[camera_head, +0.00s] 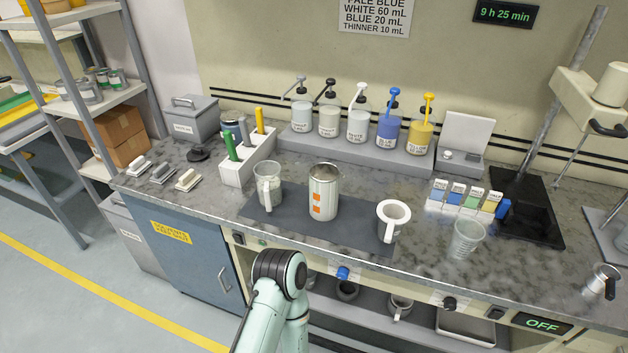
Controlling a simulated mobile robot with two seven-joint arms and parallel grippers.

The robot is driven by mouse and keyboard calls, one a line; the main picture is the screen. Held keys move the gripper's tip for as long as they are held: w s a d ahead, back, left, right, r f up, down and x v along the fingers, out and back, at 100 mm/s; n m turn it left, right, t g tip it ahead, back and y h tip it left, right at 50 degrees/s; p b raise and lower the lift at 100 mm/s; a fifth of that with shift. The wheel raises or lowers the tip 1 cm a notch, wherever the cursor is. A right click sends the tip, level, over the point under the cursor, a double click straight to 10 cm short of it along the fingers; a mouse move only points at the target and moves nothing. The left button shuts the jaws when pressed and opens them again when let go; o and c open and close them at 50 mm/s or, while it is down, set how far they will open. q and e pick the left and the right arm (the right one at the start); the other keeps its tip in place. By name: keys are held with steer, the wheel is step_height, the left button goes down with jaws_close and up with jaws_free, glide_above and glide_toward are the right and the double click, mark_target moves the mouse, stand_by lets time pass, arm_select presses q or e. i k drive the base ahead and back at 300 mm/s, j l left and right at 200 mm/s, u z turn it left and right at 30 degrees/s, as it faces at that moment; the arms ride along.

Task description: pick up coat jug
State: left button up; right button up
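Several vessels could be the coat jug, and I can read no label that settles it. A clear jug with a handle (268,187) stands on the left of a dark mat (262,212) on the bench. A silver can with orange patches (323,192) stands upright in the mat's middle. A jug with a wide white rim (391,222) stands at the mat's right end. A clear cup (467,238) stands on the bench to the right of the mat. Part of my arm shows at the bottom middle, in front of the bench edge. Neither gripper is in view.
Pump bottles (358,122) line a grey riser at the back. A white holder (237,172) with coloured-handled tools stands left of the mat. A small metal jug (601,281) is at the far right. Small coloured-label boxes (456,195) and a dark-based stand (530,215) occupy the right.

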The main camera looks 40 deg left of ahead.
mark_target(268, 175)
steer(key=j+z, duration=0.25)
steer(key=k+j+z, duration=0.3)
steer(key=j+z, duration=0.25)
steer(key=j, duration=0.15)
